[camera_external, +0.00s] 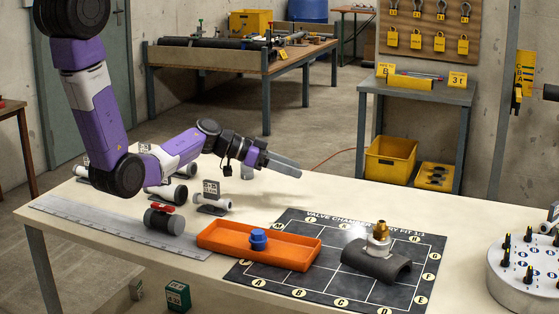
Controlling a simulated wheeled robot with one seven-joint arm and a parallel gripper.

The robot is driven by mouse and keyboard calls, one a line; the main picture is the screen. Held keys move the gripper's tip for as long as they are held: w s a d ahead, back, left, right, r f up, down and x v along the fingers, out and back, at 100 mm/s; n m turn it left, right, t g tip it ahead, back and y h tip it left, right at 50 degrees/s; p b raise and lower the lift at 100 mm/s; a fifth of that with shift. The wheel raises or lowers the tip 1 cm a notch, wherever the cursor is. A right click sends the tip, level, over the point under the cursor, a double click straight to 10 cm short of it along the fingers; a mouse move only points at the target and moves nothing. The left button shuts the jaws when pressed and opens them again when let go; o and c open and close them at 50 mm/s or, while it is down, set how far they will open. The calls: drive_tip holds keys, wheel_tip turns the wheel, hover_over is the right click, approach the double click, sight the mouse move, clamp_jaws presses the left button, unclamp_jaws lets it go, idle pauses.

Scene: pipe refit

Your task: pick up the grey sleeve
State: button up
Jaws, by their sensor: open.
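A small grey upright cylinder (247,171), which looks like the grey sleeve, stands on the table near its back edge. It is partly hidden behind my arm and gripper. My gripper (286,164) points right and slightly down above the back of the table. Its two grey fingers appear one behind the other, their tips to the right of the grey cylinder. The gripper is open, and nothing shows between the fingers. From this view I cannot tell how high the fingers are over the table.
An orange tray (215,238) holds a blue fitting (258,239). On the black mat (262,271) a dark saddle (372,263) carries a brass fitting (381,230). A dark pipe piece with a red handle (164,221) and tagged pipes (213,203) stand left. A round station (520,285) stands right.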

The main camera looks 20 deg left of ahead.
drive_tip(key=w+a+f+t+b, duration=0.1)
drive_tip(key=w+a, duration=0.1)
drive_tip(key=a, duration=0.2)
drive_tip(key=w+a+f+n+t+y+b, duration=0.1)
drive_tip(key=w+a+b, duration=0.1)
drive_tip(key=a, duration=0.3)
drive_tip(key=w+a+f+n+t+y+b, duration=0.1)
drive_tip(key=w+a, duration=0.1)
drive_tip(key=a, duration=0.3)
drive_tip(key=shift+w+a+f+b, duration=0.1)
drive_tip(key=shift+w+b, duration=0.05)
drive_tip(key=shift+b, duration=0.25)
drive_tip(key=n+t+y+b, duration=0.2)
drive_tip(key=b, duration=0.1)
approach(247, 171)
drive_tip(key=w, duration=0.2)
drive_tip(key=w+r, duration=0.1)
drive_tip(key=w, duration=0.1)
drive_tip(key=shift+w, duration=0.15)
drive_tip(key=shift+p+x, duration=0.5)
drive_tip(key=shift+x, duration=0.65)
drive_tip(key=shift+f+p+x, duration=0.1)
drive_tip(key=shift+p+x, duration=0.2)
drive_tip(key=shift+x, duration=1.05)
drive_tip(key=shift+f+p+x, duration=0.15)
drive_tip(key=shift+p+x, duration=0.1)
drive_tip(key=shift+x, duration=1.1)
clamp_jaws()
